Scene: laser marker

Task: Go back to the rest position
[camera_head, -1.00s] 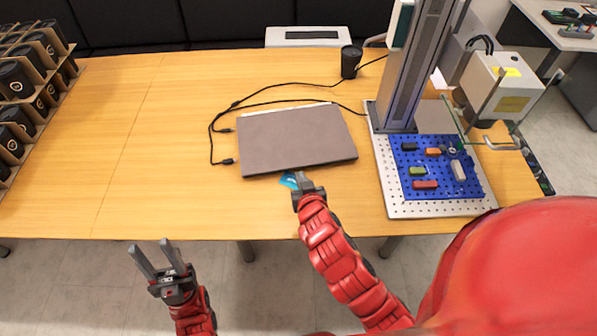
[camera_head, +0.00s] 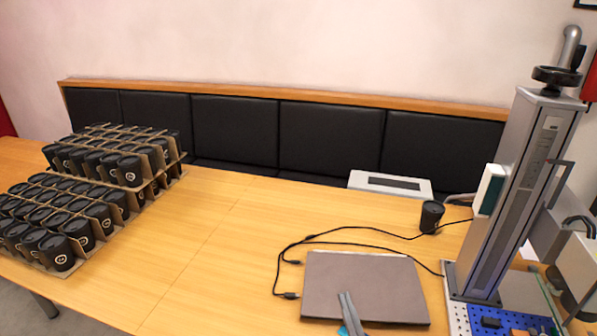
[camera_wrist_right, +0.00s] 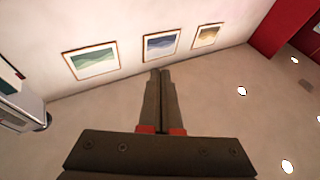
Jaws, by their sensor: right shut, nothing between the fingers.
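My right gripper (camera_head: 346,298) shows at the bottom of the head view, pointing up, its grey fingers in front of the near part of the closed laptop (camera_head: 385,280). Its fingers are together and empty. In the right wrist view the gripper (camera_wrist_right: 160,73) is also shut, with nothing between the fingertips, against a wall with framed pictures. A small piece of blue (camera_head: 343,331) shows beside the fingers at the bottom edge of the head view; most of it is hidden. My left gripper is not in view.
The laser marker's column (camera_head: 515,200) stands at the right, over a blue pegboard (camera_head: 530,322). A black cup (camera_head: 431,217) and cables (camera_head: 290,262) lie near the laptop. Trays of black cups (camera_head: 100,215) fill the left. The table's middle (camera_head: 210,250) is clear.

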